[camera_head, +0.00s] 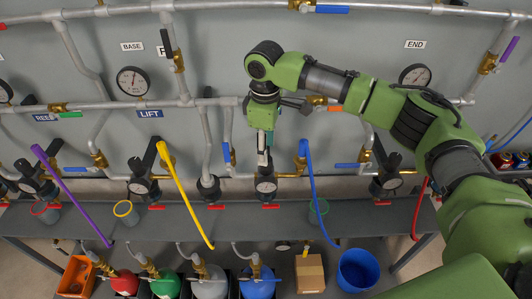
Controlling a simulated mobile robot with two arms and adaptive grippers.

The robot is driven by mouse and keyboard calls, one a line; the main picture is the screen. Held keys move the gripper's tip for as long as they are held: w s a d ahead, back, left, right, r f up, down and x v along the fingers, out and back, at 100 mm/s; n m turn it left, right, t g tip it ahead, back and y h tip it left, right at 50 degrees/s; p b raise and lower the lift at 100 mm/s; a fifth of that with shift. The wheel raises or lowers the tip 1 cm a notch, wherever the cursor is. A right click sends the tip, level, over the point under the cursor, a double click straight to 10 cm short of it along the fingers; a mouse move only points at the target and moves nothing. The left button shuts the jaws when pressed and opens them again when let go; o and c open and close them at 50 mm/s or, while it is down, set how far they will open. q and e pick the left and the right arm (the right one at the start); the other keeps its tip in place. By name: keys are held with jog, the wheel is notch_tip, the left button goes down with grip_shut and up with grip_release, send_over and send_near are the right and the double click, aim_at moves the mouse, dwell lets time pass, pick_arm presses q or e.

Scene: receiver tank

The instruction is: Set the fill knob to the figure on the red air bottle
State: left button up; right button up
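The red air bottle (125,282) stands at the lower left, in a row of bottles under the shelf. Any figure on it is too small to read. I see no label naming the fill knob; a sign beginning with F (163,50) is partly covered by a valve handle. My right gripper (263,162) points down in the middle, just above or in front of a dark regulator with a round gauge (266,187). I cannot tell whether they touch. Its fingers look narrow from this side, and their opening is unclear. My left gripper is out of view.
Pipes with valves and gauges cover the wall. Purple (70,194), yellow (185,194) and blue (318,192) hoses slant across the shelf (260,222). Green, grey and blue bottles, a cardboard box (310,272), an orange crate (76,275) and a blue bucket (357,269) stand below.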

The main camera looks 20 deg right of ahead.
jog(key=shift+f, duration=1.85)
jog(key=c, duration=1.1)
jog(key=shift+p, duration=0.4)
